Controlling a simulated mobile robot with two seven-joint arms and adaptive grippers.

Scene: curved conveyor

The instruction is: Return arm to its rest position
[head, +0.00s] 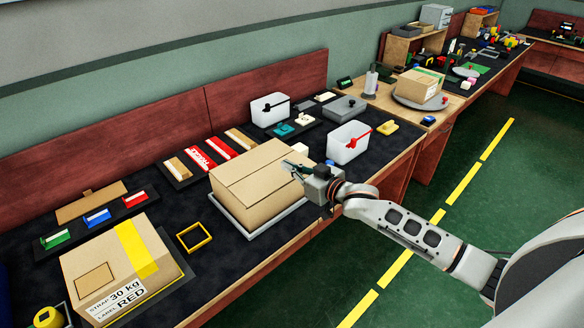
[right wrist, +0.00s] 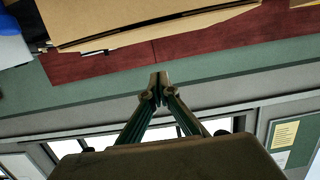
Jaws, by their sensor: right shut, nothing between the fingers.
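My right arm (head: 405,228) reaches in from the right of the head view. Its gripper (head: 290,165) is at the right top edge of a closed brown box (head: 255,178) on a grey tray (head: 278,222). I cannot tell whether it touches the box. In the right wrist view the fingertips (right wrist: 157,88) are together with nothing between them. The cardboard box (right wrist: 130,20) fills the top of that view, apart from the fingertips. My left gripper is in neither view.
A taped box labelled "30 kg RED" (head: 120,262) stands front left, near a yellow frame (head: 194,237). White bins (head: 348,142) and (head: 270,110) with tools stand behind. Another box (head: 420,85) sits on a round plate further back. The green floor (head: 470,215) at right is clear.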

